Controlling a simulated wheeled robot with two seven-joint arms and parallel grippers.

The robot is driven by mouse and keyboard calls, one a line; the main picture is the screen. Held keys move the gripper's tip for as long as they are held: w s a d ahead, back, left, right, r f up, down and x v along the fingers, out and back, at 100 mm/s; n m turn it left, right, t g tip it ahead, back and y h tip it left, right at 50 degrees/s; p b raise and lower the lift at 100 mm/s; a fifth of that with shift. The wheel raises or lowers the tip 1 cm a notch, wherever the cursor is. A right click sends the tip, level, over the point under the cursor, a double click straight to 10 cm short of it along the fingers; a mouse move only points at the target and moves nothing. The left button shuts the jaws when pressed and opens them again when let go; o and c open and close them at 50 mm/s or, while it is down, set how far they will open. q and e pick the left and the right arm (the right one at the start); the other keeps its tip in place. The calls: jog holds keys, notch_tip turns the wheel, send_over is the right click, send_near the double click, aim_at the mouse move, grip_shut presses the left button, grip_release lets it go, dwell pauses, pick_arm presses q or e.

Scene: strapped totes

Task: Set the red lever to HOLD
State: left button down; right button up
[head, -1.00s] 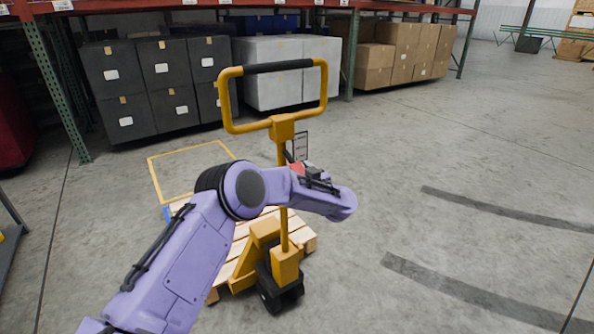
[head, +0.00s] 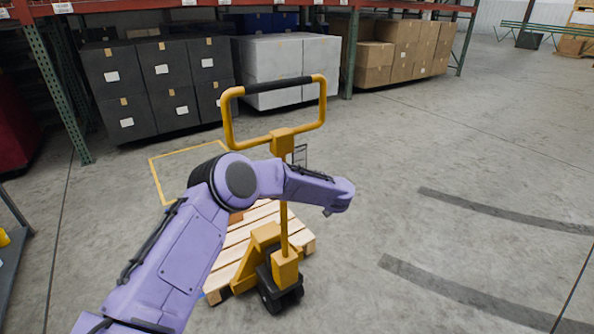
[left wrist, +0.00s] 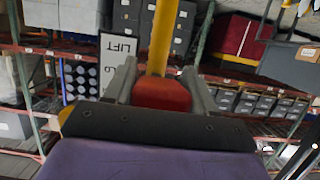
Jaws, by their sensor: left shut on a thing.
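The red lever (left wrist: 160,96) sits on the yellow post of a pallet jack (head: 285,262). In the left wrist view it lies between the two grey fingers of my left gripper (left wrist: 160,72), which is shut on it. In the head view my left forearm and wrist cover the lever and the gripper. A white label (left wrist: 117,58) beside the post reads LIFT, with part of another word below, cut off by a finger. The label's edge also shows in the head view (head: 300,155). My right gripper is not in view.
The jack's yellow loop handle (head: 227,118) stands above my wrist. Its forks are at a wooden pallet (head: 250,235). Racks with black totes (head: 175,108), white boxes (head: 270,75) and brown cartons (head: 400,50) stand behind. The floor to the right is clear.

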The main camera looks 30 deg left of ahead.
pick_arm(q)
jog(key=shift+r+h+p, duration=0.4)
jog(key=shift+r, duration=0.15)
jog(key=shift+f+g+h, duration=0.15)
jog(key=shift+g+h, duration=0.15)
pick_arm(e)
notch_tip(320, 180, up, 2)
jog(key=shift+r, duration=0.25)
pick_arm(q)
jog(key=shift+s+d, duration=0.1)
jog(key=shift+c, duration=2.2)
grip_release()
jog(key=b+v, duration=0.1)
jog(key=v, duration=0.9)
jog(key=shift+s+d, duration=0.15)
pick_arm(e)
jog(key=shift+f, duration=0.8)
